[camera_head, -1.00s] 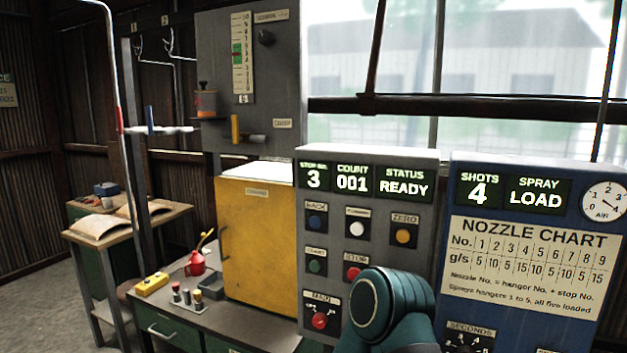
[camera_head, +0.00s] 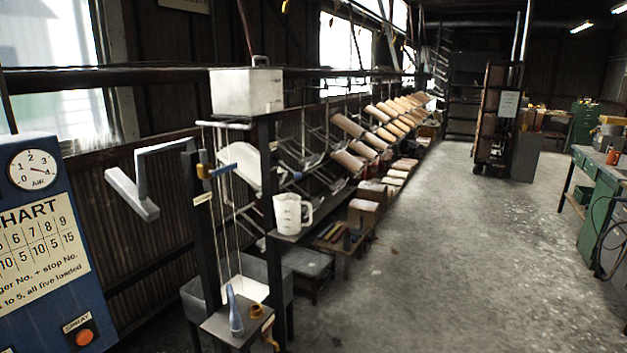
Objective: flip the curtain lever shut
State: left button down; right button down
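No lever label is readable, so I cannot tell for certain which is the curtain lever. A small lever with a yellow body and blue handle (camera_head: 222,169) is on the dark post of a stand, its handle pointing right, roughly level. A small unreadable tag (camera_head: 203,198) sits below it. A white tank (camera_head: 246,92) tops the stand, with thin pale lines running down toward a grey trough (camera_head: 262,285). Neither of my grippers is in view.
A blue panel (camera_head: 75,215) with an air gauge (camera_head: 33,169) and orange button (camera_head: 84,337) is at left. A white jug (camera_head: 292,213) stands on a shelf right of the stand. Hangers with boards (camera_head: 348,125) recede behind. Open floor (camera_head: 440,250) lies right.

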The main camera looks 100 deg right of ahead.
aim_at(298, 175)
jog(key=z, duration=3.4)
jog(key=i+l+u, duration=0.1)
jog(key=i+l, duration=0.25)
jog(key=i+l+u, duration=0.15)
jog(key=i+l, duration=0.2)
jog(key=i+l+u, duration=0.1)
jog(key=i+l, duration=0.25)
jog(key=i+l+u, duration=0.1)
jog(key=i+l, duration=0.2)
jog(key=l, duration=0.2)
jog(key=i+l+u, duration=0.1)
jog(key=i+l, duration=0.2)
jog(key=l, duration=0.15)
jog(key=i+l+u, duration=0.15)
jog(key=i+l, duration=0.15)
jog(key=l, duration=0.2)
jog(key=i+l+u, duration=0.1)
jog(key=i+l, duration=0.15)
jog(key=l, duration=0.25)
jog(key=i+l+u, duration=0.1)
jog(key=i+l, duration=0.15)
jog(key=l, duration=0.3)
